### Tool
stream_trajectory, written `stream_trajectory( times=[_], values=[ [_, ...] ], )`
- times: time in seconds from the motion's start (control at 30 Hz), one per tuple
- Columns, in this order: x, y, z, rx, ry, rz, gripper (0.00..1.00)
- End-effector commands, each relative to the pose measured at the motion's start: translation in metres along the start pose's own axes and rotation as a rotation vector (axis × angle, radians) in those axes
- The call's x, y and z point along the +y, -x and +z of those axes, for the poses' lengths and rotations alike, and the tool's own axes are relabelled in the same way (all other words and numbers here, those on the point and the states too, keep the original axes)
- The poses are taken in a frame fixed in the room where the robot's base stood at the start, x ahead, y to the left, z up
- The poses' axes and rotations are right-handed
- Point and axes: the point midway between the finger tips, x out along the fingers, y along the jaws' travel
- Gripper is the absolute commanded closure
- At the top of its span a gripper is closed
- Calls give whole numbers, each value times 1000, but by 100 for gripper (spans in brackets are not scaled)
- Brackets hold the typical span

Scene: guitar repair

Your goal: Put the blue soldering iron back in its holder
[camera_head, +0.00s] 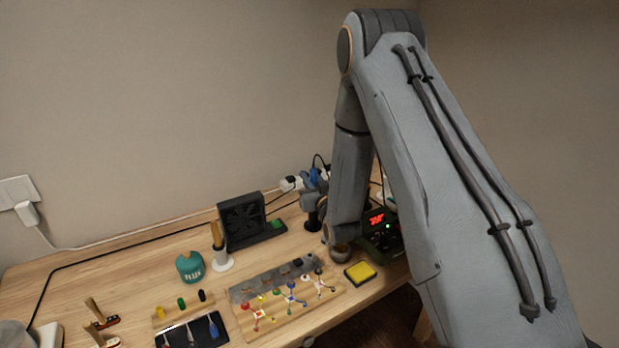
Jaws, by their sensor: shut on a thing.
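The blue soldering iron (315,176) is at my gripper (304,183), towards the back right of the bench, with a dark cable looping up from it. My gripper is small in the picture and partly hidden by my own arm. It appears shut on the iron, held above the bench. The iron's tip cannot be made out. The holder cannot be told clearly; it may be behind my wrist and forearm, near the soldering station (377,219) with its red display and green light.
A black fan unit (242,220) stands left of my gripper. A white stand with an amber-handled tool (217,240), a teal flux pot (190,267), a wiring board (272,282) and a yellow sponge (360,272) sit on the wooden bench (110,262). The left back area is mostly clear.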

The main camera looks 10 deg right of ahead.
Motion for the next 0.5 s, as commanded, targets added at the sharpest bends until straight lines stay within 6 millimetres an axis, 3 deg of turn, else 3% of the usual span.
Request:
stream_trajectory(
  times=[0.5],
  values=[
    [0,0,16,-1,0,0,100]
  ],
)
